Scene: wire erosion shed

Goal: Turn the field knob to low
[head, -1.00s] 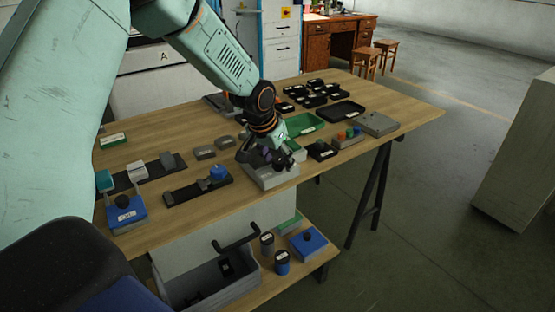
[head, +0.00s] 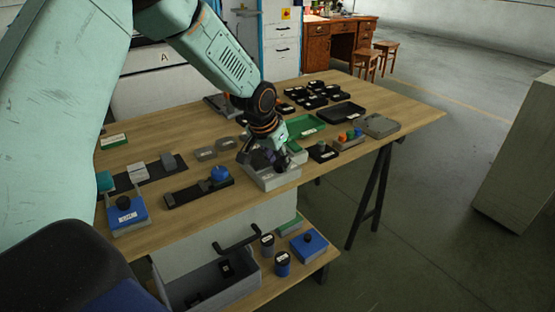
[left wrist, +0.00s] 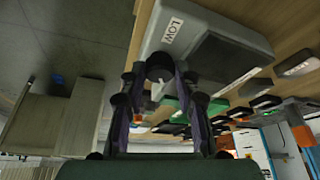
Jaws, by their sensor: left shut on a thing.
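The field knob (left wrist: 159,66) is a dark round knob on a light grey box (left wrist: 200,22). A white label (left wrist: 172,31) reading LOW is on the box beside the knob. In the head view the grey box (head: 277,182) sits near the front edge of the wooden table, under my left gripper (head: 280,163). In the left wrist view my left gripper (left wrist: 159,78) has its fingers on both sides of the knob, shut on it. The knob is mostly hidden by the gripper in the head view, and I cannot read its pointer. My right gripper is not in view.
A green tray (head: 304,126) and black trays lie behind the box. A small black block (head: 322,153) and a rack with coloured pegs (head: 347,141) stand to its right. An open grey bin (head: 213,293) is below.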

